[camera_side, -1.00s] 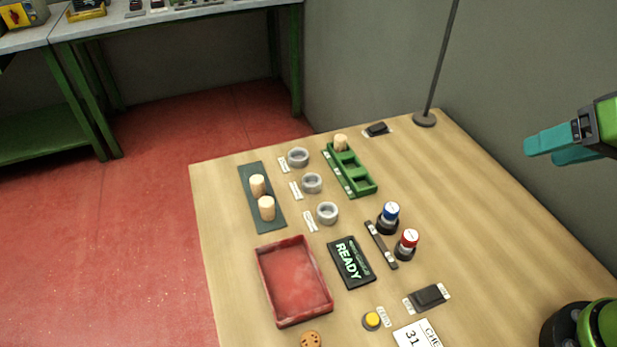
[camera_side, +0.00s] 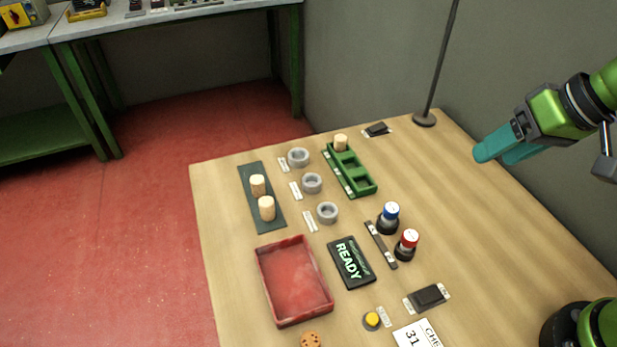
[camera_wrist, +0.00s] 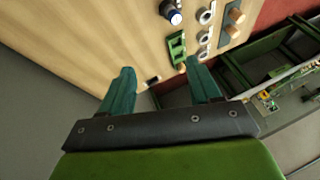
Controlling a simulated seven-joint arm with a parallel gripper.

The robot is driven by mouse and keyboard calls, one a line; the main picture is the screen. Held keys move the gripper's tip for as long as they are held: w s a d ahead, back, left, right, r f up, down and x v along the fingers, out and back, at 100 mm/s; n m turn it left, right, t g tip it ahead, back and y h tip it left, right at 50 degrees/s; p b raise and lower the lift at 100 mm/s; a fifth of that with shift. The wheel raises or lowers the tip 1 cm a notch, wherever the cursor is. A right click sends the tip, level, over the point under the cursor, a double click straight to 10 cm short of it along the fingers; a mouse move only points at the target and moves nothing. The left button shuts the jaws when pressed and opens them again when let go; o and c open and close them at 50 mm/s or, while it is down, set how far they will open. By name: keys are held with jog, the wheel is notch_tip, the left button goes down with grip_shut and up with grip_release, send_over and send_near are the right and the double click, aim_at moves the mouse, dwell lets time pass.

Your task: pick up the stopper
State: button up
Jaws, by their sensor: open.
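Two cork stoppers stand upright on a dark mat (camera_side: 262,200) at the table's left: one at the back (camera_side: 257,185) and one in front of it (camera_side: 266,208). A third stopper (camera_side: 341,142) sits in the far compartment of a green tray (camera_side: 357,186). My gripper (camera_side: 494,155) is at the right of the side view, raised above the table and well apart from all the stoppers. In the wrist view its two teal fingers (camera_wrist: 162,85) are spread with nothing between them. Which stopper the task means cannot be told.
Three grey rings (camera_side: 312,183) stand in a row between mat and green tray. A thin pole (camera_side: 436,70) rises at the back corner.

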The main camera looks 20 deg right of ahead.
jog(key=w+a+f+n+g, duration=0.2)
jog(key=w+a+n, duration=0.2)
jog(key=w+a, duration=0.55)
jog(key=n, duration=0.7)
send_near(265, 201)
jog(key=x, duration=1)
jog(key=shift+f, duration=0.1)
jog(key=c, duration=1.1)
jog(key=shift+r, duration=0.2)
